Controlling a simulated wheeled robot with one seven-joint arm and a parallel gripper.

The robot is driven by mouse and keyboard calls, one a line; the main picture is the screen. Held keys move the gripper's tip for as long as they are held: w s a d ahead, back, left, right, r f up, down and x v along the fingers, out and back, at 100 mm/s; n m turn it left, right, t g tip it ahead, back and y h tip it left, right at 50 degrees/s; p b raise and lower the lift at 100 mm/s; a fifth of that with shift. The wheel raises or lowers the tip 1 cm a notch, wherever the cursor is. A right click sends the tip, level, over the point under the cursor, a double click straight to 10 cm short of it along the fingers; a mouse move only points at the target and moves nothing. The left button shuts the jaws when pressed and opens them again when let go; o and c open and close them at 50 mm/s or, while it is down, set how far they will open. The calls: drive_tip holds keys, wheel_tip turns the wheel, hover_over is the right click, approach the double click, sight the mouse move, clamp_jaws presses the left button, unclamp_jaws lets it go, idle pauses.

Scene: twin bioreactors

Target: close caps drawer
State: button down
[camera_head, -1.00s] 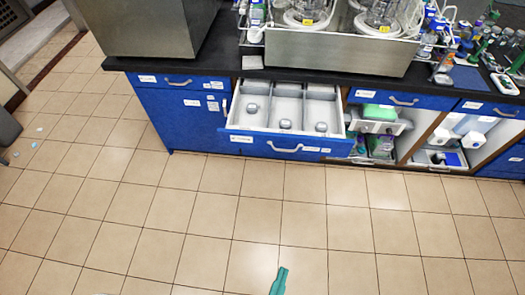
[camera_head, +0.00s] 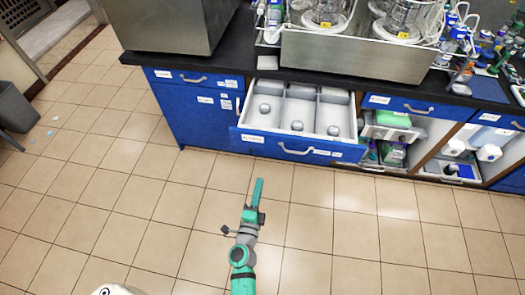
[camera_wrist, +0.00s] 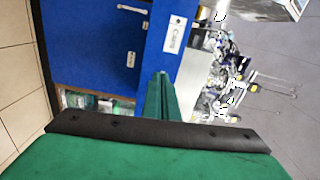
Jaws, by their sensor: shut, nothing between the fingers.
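The caps drawer (camera_head: 297,150) is pulled out from the blue cabinet below the black bench in the head view. It has a blue front with a white handle and grey dividers, and several grey caps lie in its compartments. My gripper (camera_head: 258,192) is shut and empty. It is in front of the drawer over the tiled floor, apart from the drawer front. In the wrist view my gripper (camera_wrist: 161,85) shows as green fingers pressed together.
A blue cupboard door (camera_head: 200,115) is left of the drawer. Open shelves (camera_head: 392,135) with white bins and green boxes are to its right. A metal tray (camera_head: 355,55) with glass vessels stands on the bench above. The tiled floor in front is clear.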

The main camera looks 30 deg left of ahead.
drive_tip(key=w+a, duration=0.2)
approach(264, 144)
drive_tip(key=shift+m, duration=0.3)
drive_tip(key=x, duration=0.6)
drive_tip(key=shift+w, duration=0.2)
